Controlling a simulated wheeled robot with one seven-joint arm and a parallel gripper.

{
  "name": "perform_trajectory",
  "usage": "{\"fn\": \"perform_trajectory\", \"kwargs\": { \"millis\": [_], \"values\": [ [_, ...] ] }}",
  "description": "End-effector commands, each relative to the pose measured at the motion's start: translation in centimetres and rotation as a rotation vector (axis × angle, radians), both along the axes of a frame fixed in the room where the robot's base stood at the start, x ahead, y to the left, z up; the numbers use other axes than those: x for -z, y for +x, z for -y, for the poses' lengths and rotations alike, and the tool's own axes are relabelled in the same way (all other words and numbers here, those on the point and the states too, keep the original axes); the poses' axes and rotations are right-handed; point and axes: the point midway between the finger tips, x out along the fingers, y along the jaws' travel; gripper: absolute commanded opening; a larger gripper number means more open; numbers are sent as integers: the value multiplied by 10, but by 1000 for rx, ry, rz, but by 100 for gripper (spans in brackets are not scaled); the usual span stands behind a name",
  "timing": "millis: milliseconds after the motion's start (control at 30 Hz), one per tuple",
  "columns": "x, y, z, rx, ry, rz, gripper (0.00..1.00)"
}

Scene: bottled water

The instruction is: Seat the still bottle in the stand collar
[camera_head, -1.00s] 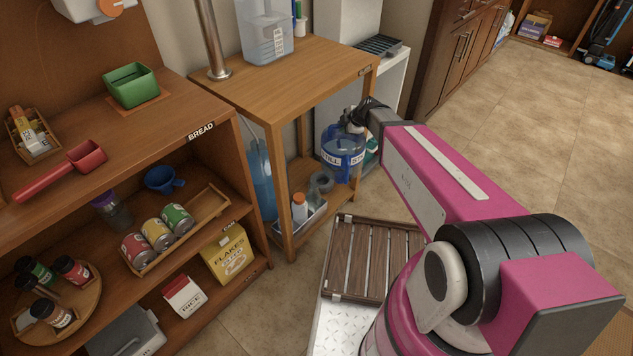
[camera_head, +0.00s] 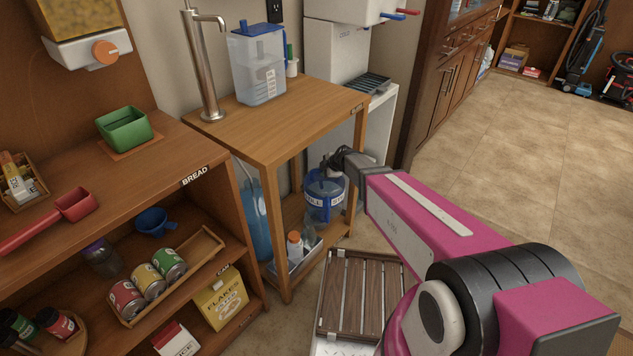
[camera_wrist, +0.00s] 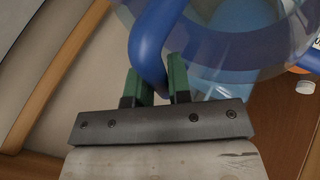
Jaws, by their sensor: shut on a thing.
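The still bottle (camera_head: 323,199) is a clear blue bottle with a blue band lettered STILL, seen near the right end of the wooden table, below its top. My gripper (camera_head: 338,163) is at the bottle's upper part. In the wrist view, the green finger pads (camera_wrist: 162,82) of my gripper are shut on the bottle's thick blue handle (camera_wrist: 148,45). The clear bottle body (camera_wrist: 235,45) fills the upper right there. Whether the bottle's base touches anything is unclear. I cannot make out the stand collar.
The wooden table (camera_head: 290,125) carries a clear pitcher (camera_head: 258,65) and a metal tap (camera_head: 203,65). A white dispenser (camera_head: 345,12) with red and blue levers stands behind. A slatted wooden platform (camera_head: 360,295) lies on the floor. The floor at right is open.

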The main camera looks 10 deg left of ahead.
Motion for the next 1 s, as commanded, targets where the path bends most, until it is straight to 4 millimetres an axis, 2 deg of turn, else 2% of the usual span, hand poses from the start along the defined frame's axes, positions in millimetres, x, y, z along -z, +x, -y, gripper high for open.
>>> {"fn": "perform_trajectory", "kwargs": {
  "millis": [33,100,300,533,800,1000],
  "values": [
    [8,12,-10,-2,0,-1,0],
    [16,21,-19,-2,0,-1,0],
    [33,40,-38,0,0,0,0],
    [38,42,-42,1,0,0,0],
    [72,42,-42,0,0,-1,0],
    [75,41,-41,0,0,0,0]
  ]
}}
